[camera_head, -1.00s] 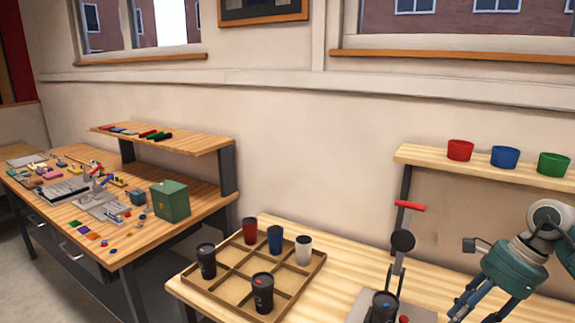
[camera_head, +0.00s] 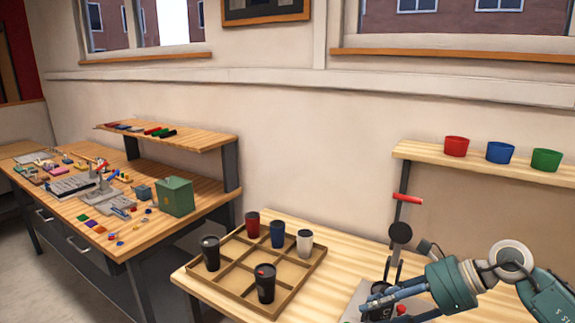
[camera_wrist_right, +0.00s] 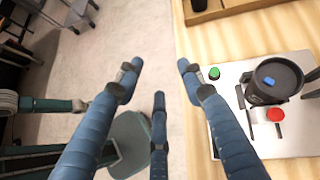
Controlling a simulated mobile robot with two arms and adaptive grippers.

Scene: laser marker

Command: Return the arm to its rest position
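My right gripper (camera_head: 388,308) enters from the right in the head view, its blue fingers overlapping the marker machine. In the right wrist view the gripper (camera_wrist_right: 160,85) has its fingers spread apart with nothing between them, over the table edge and floor. A dark cup with a blue mark on its lid (camera_wrist_right: 277,78) stands on the machine's pale plate (camera_wrist_right: 228,90), to the right of the fingers and apart from them. In the head view this cup is mostly hidden behind the fingers. My left gripper is not in view.
A wooden compartment tray (camera_head: 235,287) holds several cups. The marker's red-handled lever (camera_head: 407,198) rises behind my right gripper. A green button (camera_wrist_right: 214,73) and a red button (camera_wrist_right: 276,115) sit on its plate. A shelf (camera_head: 480,163) with three coloured bowls stands at right. Another bench (camera_head: 150,235) is cluttered.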

